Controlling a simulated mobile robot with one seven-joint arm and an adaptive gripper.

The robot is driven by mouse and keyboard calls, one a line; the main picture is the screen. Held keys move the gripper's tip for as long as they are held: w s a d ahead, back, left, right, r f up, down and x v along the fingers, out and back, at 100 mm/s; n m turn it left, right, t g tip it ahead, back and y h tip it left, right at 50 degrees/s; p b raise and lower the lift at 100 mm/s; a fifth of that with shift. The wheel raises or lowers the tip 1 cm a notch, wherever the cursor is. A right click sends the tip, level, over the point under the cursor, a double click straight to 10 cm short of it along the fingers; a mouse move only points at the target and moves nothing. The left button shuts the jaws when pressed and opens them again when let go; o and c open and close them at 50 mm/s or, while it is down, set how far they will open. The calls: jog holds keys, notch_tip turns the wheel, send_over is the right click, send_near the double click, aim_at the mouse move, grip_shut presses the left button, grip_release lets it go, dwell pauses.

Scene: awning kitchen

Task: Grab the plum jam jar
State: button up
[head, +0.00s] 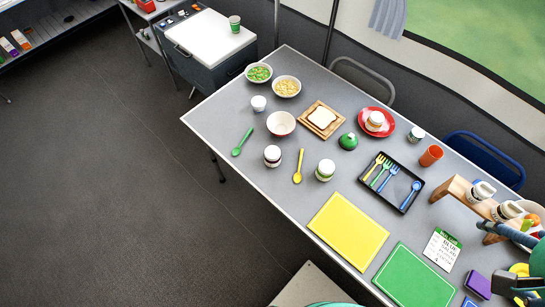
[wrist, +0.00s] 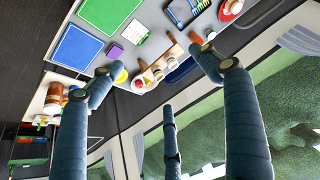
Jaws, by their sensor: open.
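Several white-lidded jars show in the head view, and I cannot tell by label which is plum jam. One jar (head: 272,155) and another with a greenish band (head: 325,170) stand on the grey table (head: 225,125). A third jar (head: 376,120) sits on the red plate (head: 388,131). Two more jars (head: 482,191) (head: 508,211) are on the wooden rack (head: 455,188) at the right. My gripper (wrist: 155,60) is open and empty, its fingers spread wide above the table's right end. In the wrist view the rack's jars (wrist: 172,64) appear between the fingertips, apart from them.
A yellow board (head: 347,230), green board (head: 414,277), black cutlery tray (head: 364,181) and orange cup (head: 431,155) lie near the rack. Bowls (head: 281,123) and a bread board (head: 306,128) stand farther left. Blue chair (head: 487,152) is behind the table. Floor at left is clear.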

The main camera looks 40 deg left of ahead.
jog(key=shift+w+a, duration=0.1)
jog(key=w+a+f+n+g+y, duration=0.1)
jog(key=w+a+f, duration=0.2)
jog(key=w+a, duration=0.6)
jog(key=w+a+f+n+g, duration=0.1)
jog(key=w+a+f, duration=0.2)
jog(key=w+a, duration=0.65)
jog(key=n+g, duration=0.2)
jog(key=n, duration=0.1)
send_over(273, 152)
jog(key=s, duration=0.1)
notch_tip(273, 152, down, 34)
jog(key=shift+d+r+m+p, duration=0.1)
jog(key=shift+d+m+p, duration=0.2)
jog(key=shift+p, duration=0.15)
jog(key=shift+w+a+f+b, duration=0.1)
jog(key=shift+w+f+b, duration=0.1)
jog(key=shift+f, duration=1.2)
jog(key=shift+w+a+f+b, duration=0.1)
jog(key=shift+w+f+b, duration=0.05)
jog(key=shift+f, duration=1.3)
jog(key=shift+w+f+b, duration=0.15)
jog(key=shift+f+b, duration=0.05)
jog(key=shift+f, duration=1.2)
